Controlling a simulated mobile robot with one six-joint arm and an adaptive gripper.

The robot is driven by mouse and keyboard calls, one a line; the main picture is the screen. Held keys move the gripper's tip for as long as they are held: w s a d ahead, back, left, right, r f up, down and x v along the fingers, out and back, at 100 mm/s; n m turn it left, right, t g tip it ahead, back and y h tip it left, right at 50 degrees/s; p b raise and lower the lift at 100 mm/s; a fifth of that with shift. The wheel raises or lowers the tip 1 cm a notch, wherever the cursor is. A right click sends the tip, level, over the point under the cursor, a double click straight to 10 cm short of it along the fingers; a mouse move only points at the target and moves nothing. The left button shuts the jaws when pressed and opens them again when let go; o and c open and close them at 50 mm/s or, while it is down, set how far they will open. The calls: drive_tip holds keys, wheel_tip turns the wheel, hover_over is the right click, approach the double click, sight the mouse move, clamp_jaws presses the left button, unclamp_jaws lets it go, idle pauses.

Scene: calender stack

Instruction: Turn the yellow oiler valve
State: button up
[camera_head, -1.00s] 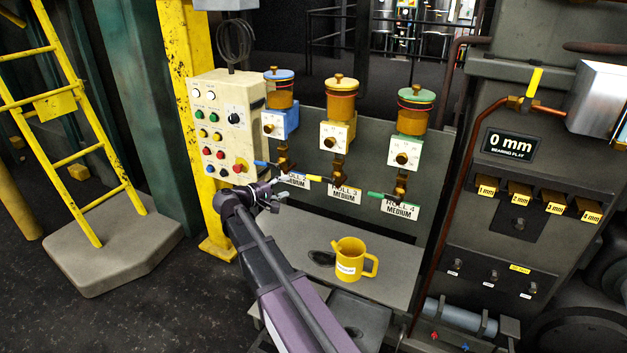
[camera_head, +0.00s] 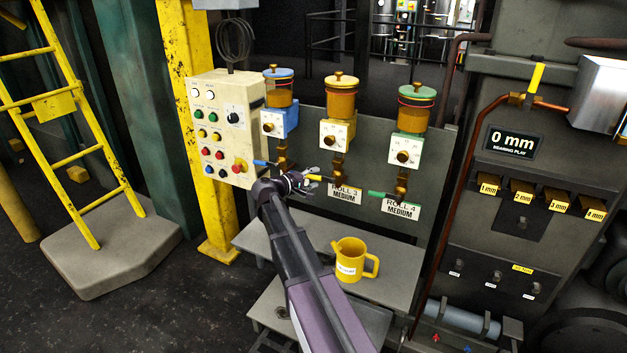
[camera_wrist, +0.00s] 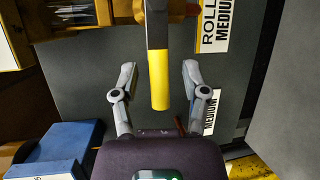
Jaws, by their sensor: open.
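The yellow oiler (camera_head: 341,102) is the middle one of three on the panel, above a sign reading ROLL 3 MEDIUM. Its valve lever with a yellow grip (camera_head: 314,177) points left from the brass valve body. In the wrist view the yellow grip (camera_wrist: 159,82) hangs down the middle of the picture, between the two grey fingers. My gripper (camera_head: 306,181) is open at the lever's left end, with one finger on either side and a gap to each. In the wrist view my gripper (camera_wrist: 158,78) shows both fingertips. Whether the lever touches the palm cannot be told.
The blue oiler (camera_head: 279,112) with its blue lever (camera_head: 262,163) stands to the left, the green oiler (camera_head: 411,120) with its green lever (camera_head: 380,194) to the right. A yellow jug (camera_head: 349,262) stands on the shelf below. A button box (camera_head: 222,125) is at the left.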

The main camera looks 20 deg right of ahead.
drive_tip(key=shift+d, duration=0.15)
clamp_jaws()
drive_tip(key=shift+f, duration=0.1)
